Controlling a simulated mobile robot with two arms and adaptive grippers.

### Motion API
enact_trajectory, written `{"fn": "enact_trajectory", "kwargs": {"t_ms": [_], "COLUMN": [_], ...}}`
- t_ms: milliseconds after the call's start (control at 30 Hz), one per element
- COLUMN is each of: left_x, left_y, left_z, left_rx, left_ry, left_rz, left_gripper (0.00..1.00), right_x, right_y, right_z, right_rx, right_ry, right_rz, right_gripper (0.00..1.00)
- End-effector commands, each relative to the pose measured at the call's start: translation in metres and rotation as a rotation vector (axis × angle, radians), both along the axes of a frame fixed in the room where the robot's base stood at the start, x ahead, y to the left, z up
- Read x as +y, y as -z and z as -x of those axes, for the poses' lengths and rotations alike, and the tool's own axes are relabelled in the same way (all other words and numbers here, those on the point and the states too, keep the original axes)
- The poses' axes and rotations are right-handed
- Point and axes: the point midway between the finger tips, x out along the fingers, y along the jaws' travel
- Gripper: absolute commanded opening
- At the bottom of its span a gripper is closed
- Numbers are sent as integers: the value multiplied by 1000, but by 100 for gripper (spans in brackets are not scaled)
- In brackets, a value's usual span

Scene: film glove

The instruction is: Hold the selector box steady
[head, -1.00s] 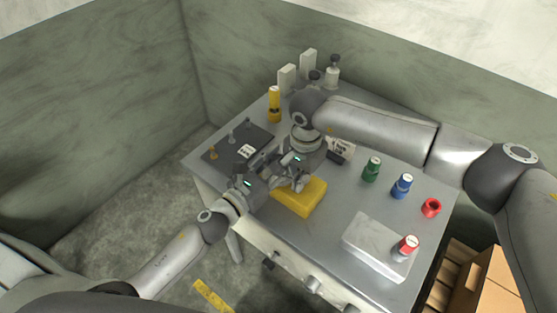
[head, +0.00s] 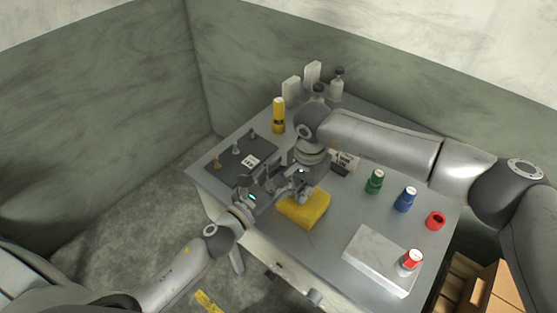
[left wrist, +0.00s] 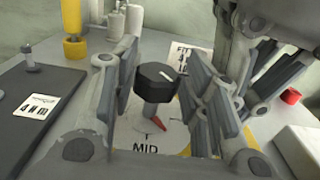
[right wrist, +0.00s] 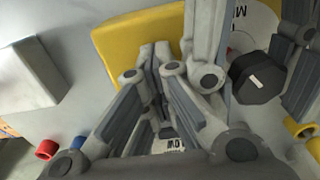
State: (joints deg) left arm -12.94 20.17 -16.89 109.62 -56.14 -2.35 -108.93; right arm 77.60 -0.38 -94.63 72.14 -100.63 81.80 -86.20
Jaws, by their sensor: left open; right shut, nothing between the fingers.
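The selector box (head: 306,210) is a yellow block near the table's front edge; it also shows in the right wrist view (right wrist: 115,45). A black faceted knob (left wrist: 155,85) with a white mark and a red pointer stands over a pale dial plate (left wrist: 130,138) lettered MID. My left gripper (head: 276,178) is open, its fingers on either side of the knob; I cannot tell whether they touch it. My right gripper (right wrist: 155,50) is shut and empty, its fingertips over the yellow box beside my left gripper. Contact with the box is unclear.
A dark panel (head: 228,168) with small pegs lies left, a yellow bottle (head: 278,116) behind it. Green (head: 374,181), blue (head: 405,199) and red (head: 435,221) items stand right.

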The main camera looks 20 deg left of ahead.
Motion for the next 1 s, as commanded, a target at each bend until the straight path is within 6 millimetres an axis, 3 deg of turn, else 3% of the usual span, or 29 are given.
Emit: {"fn": "enact_trajectory", "kwargs": {"t_ms": [267, 1000], "left_x": [2, 4], "left_y": [1, 0], "left_z": [-2, -3], "left_rx": [-1, 0], "left_ry": [124, 679], "left_rz": [-9, -7], "left_gripper": [42, 42], "right_x": [-2, -2], "right_y": [7, 6], "right_z": [3, 3], "right_rx": [9, 10], "right_ry": [-1, -1], "right_rz": [8, 9], "right_gripper": [0, 0]}}
